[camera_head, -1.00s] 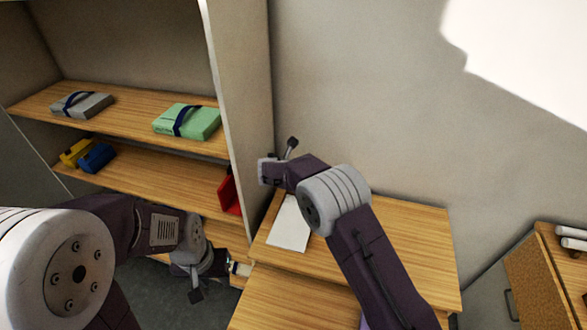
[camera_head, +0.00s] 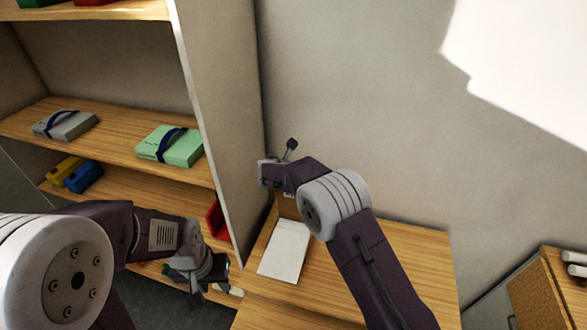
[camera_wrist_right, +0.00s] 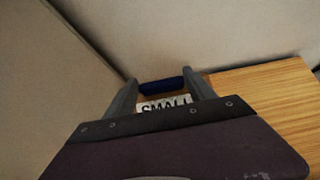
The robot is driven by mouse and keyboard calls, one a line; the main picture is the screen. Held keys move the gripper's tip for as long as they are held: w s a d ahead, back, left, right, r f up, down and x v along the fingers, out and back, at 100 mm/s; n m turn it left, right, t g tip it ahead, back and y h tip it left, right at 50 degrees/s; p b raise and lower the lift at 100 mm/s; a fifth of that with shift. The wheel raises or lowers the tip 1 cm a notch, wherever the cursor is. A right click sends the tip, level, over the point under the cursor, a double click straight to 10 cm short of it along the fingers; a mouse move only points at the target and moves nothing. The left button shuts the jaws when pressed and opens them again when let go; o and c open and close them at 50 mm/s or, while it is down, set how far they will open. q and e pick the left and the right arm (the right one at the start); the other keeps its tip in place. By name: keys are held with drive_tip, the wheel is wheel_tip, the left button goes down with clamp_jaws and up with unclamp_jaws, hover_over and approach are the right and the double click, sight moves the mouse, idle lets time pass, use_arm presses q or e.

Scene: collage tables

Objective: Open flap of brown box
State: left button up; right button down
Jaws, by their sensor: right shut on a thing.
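My right gripper (camera_head: 263,172) is raised beside the shelf's side panel. In the right wrist view, its fingers (camera_wrist_right: 160,80) are shut on a dark blue thing (camera_wrist_right: 162,87). A white label reading "SMALL" (camera_wrist_right: 165,103) shows just below it.
The open shelf (camera_head: 190,70) stands at the left, with a grey box (camera_head: 65,125), a green box (camera_head: 170,146), blue (camera_head: 85,177) and yellow items, and a red item (camera_head: 217,220). The wooden table (camera_head: 400,255) has free room at right. A cabinet (camera_head: 535,300) stands far right.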

drive_tip(key=shift+r, duration=0.1)
idle(0.3)
drive_tip(key=shift+c, duration=1.6)
unclamp_jaws()
drive_tip(key=shift+s+a+b, duration=0.15)
drive_tip(key=shift+s+b, duration=0.1)
drive_tip(key=shift+b, duration=0.1)
drive_tip(key=b+v, duration=0.3)
drive_tip(key=v, duration=0.5)
drive_tip(key=shift+r, duration=0.25)
